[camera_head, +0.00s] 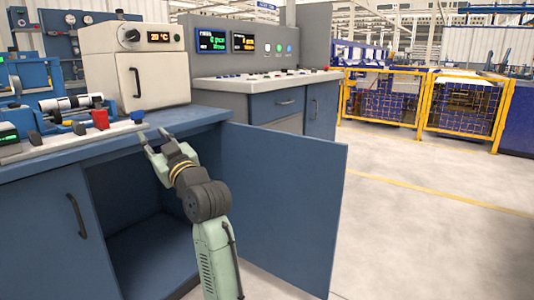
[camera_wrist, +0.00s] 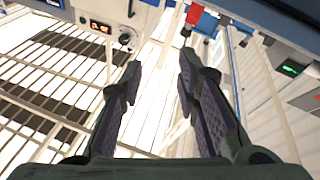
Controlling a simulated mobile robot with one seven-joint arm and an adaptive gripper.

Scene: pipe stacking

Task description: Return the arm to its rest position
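My gripper (camera_head: 153,140) is open and empty in the head view. It is raised in front of the blue workbench edge, near the open cabinet. My arm comes up from the bottom of the picture, in front of the cabinet opening. In the wrist view the two fingers of my gripper (camera_wrist: 160,78) are spread apart with nothing between them. The wrist camera looks toward the ceiling, with the bench equipment along the top edge of the picture.
The open cabinet door (camera_head: 285,200) stands out to the right of my arm. The blue workbench (camera_head: 60,165) carries a white oven (camera_head: 140,70) and a fixture with a red block (camera_head: 100,119). A control console (camera_head: 265,85) stands behind. The floor (camera_head: 420,230) at right is clear.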

